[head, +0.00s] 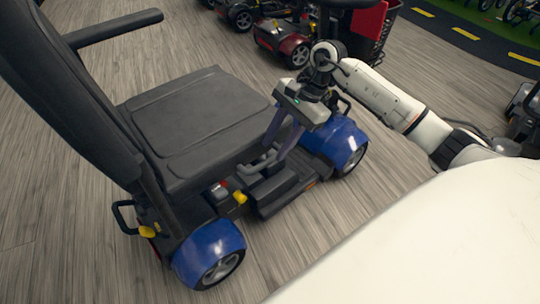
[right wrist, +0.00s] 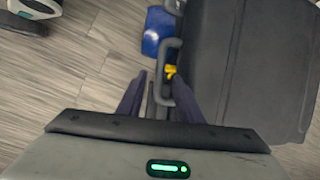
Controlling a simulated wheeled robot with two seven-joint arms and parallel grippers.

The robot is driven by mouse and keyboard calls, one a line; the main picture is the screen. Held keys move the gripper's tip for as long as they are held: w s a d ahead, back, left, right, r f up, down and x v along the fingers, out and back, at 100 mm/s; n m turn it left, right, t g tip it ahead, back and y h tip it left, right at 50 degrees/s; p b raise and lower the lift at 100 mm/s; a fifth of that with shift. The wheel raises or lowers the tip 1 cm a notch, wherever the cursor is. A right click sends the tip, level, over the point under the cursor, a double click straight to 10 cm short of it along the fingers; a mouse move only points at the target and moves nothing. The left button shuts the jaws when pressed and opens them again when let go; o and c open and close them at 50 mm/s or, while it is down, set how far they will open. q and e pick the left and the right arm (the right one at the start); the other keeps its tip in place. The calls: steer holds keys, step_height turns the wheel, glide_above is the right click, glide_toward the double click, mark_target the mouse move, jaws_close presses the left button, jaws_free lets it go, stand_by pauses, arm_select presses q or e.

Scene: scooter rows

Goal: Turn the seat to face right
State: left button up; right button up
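The scooter has a black seat (head: 195,120) with a tall backrest (head: 65,95) at the left. A raised armrest (head: 115,28) shows on the far side. The seat faces right and away, roughly along the scooter. A yellow-tipped lever (head: 239,197) sits under its near edge. My right gripper (head: 278,145) points down beside the cushion's front right corner. In the right wrist view, its fingers (right wrist: 160,90) are apart, with a grey loop-shaped handle (right wrist: 163,72) between or just below them; contact is unclear. The seat (right wrist: 245,75) fills the right side there. My left gripper is not seen.
The scooter's blue fenders (head: 345,140) stand close under my right gripper. A red scooter (head: 283,42) and others are parked behind. A dark lane with yellow dashes (head: 465,34) runs at the upper right. Wooden floor (head: 50,225) is clear at the left.

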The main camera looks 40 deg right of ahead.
mark_target(266, 161)
steer(key=shift+b+x, duration=0.35)
steer(key=shift+x, duration=1.85)
jaws_close()
